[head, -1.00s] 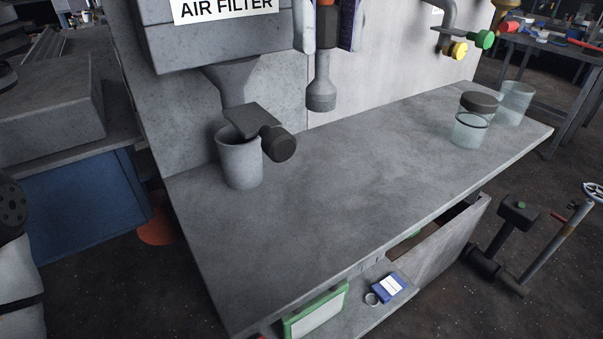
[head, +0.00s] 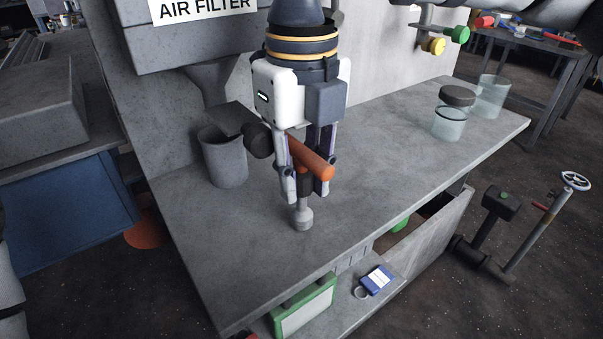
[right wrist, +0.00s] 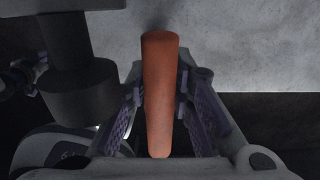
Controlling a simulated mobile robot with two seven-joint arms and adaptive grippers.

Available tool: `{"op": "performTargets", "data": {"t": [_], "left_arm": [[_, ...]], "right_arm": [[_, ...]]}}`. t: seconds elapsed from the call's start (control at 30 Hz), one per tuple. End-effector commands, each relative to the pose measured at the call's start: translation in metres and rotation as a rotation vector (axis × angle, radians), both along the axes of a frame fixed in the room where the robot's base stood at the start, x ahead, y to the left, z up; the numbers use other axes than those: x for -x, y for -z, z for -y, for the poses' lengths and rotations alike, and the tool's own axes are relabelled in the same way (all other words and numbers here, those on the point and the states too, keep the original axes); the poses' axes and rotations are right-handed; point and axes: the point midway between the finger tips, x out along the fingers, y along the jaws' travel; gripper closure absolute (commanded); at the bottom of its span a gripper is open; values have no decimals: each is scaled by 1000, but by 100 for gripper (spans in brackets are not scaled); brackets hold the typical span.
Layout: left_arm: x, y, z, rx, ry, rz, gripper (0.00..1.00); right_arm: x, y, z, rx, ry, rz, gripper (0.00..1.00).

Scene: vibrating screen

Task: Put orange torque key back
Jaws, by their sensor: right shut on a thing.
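The torque key has an orange handle (head: 318,162) and a grey socket end (head: 303,217) that points down. It is in my right gripper (head: 306,180), near the middle of the head view, over the grey worktop (head: 400,165). Whether the socket end touches the worktop I cannot tell. In the right wrist view the orange handle (right wrist: 161,95) lies between the two purple-padded fingers. The fingers hide part of the key. My left gripper is out of view.
A grey cup (head: 224,165) and a dark cylindrical knob (head: 257,141) stand close left of my right gripper. Glass jars (head: 449,124) stand at the far right of the worktop. A lower shelf holds a blue box (head: 377,279) and a green-framed case (head: 303,309).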

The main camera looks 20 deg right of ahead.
Motion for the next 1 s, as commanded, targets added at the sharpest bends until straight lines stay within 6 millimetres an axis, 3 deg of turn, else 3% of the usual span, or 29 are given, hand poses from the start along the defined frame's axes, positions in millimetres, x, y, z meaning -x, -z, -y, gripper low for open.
{"op": "performTargets", "data": {"t": [0.23,0.27,0.33,0.67,0.77,1.0], "left_arm": [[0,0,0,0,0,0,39],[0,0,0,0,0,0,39],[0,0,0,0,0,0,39],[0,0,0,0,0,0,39],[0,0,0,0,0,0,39],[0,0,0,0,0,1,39]], "right_arm": [[0,4,0,0,1,3,100],[0,4,0,0,0,2,77],[0,4,0,0,0,2,61],[0,1,0,-1,0,3,59],[-1,-14,0,0,1,7,59],[-1,-80,-1,-1,2,7,59]]}}
